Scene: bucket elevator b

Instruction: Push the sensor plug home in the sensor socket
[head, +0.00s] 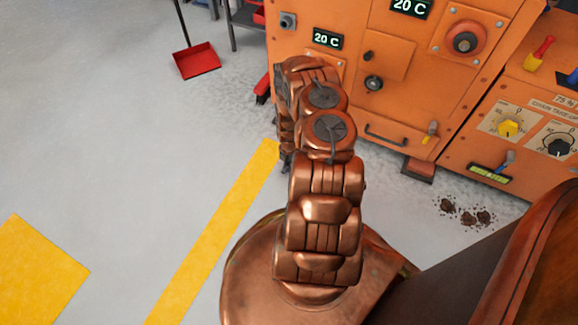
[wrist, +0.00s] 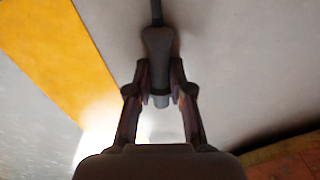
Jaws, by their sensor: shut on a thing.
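In the wrist view my gripper (wrist: 160,88) is shut on a dark grey plug (wrist: 158,48), with one finger on each side of it. A thin dark cable runs from the plug to the top edge of that view. The plug's near end shows between the fingers, and no socket touches it in this view. In the head view my arm hides the gripper and plug. A grey square fitting with a round middle (head: 288,20) is on the orange machine's upper left; I cannot tell whether it is the sensor socket.
The orange machine (head: 400,112) has displays, knobs and a drawer handle (head: 385,135). A red dustpan (head: 196,61) stands on the floor at the upper left. Dark clumps (head: 468,213) lie at the right. The grey floor with yellow markings (head: 215,230) is clear on the left.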

